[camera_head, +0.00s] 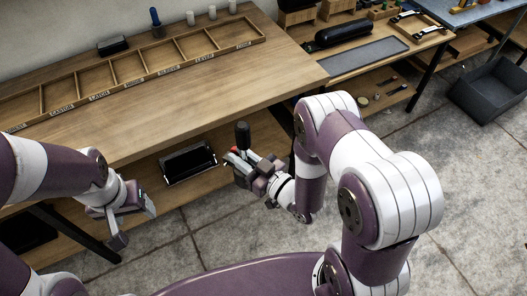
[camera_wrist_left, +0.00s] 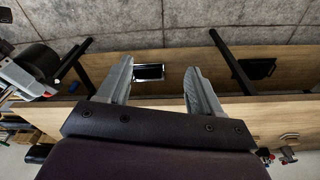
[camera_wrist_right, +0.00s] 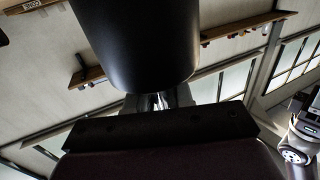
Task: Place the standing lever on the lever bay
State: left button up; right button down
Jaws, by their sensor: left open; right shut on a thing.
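A lever with a thick black grip (camera_head: 242,134) stands upright in my right gripper (camera_head: 238,167), in front of the table's front edge. The black grip (camera_wrist_right: 138,40) fills the top middle of the right wrist view and hides part of the fingers; it also shows at the left of the left wrist view (camera_wrist_left: 37,62). A long wooden tray (camera_head: 118,88) with several labelled bays lies on the table; the bays look empty. My left gripper (camera_head: 135,220) is open and empty, in front of the table.
The wooden table (camera_head: 180,110) is clear in front of the tray. A dark blue upright peg (camera_head: 155,20), several pale cylinders and a black block (camera_head: 112,45) stand behind it. A black bin (camera_head: 188,162) sits on the lower shelf. A grey crate (camera_head: 492,92) stands on the floor at right.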

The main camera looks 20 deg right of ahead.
jog(key=shift+s+a+r+n+g+y, duration=0.1)
jog(key=shift+a+r+n+g+y, duration=0.3)
jog(key=shift+a+r+y, duration=0.15)
pick_arm(q)
jog(key=shift+f, duration=0.15)
jog(key=shift+c, duration=0.2)
pick_arm(e)
jog(key=shift+s+a+y, duration=0.1)
jog(key=shift+a+y, duration=0.15)
jog(key=shift+a, duration=0.1)
jog(key=shift+s+a+r, duration=0.1)
pick_arm(q)
jog(key=m+t+h, duration=1)
jog(key=h, duration=0.4)
send_near(239, 148)
notch_tip(239, 148, up, 3)
jog(key=a, duration=0.1)
jog(key=x, duration=1.1)
jog(key=shift+w+d, duration=0.15)
jog(key=shift+d, duration=0.05)
jog(key=c, duration=1.1)
grip_shut()
pick_arm(e)
jog(key=c, duration=0.9)
grip_release()
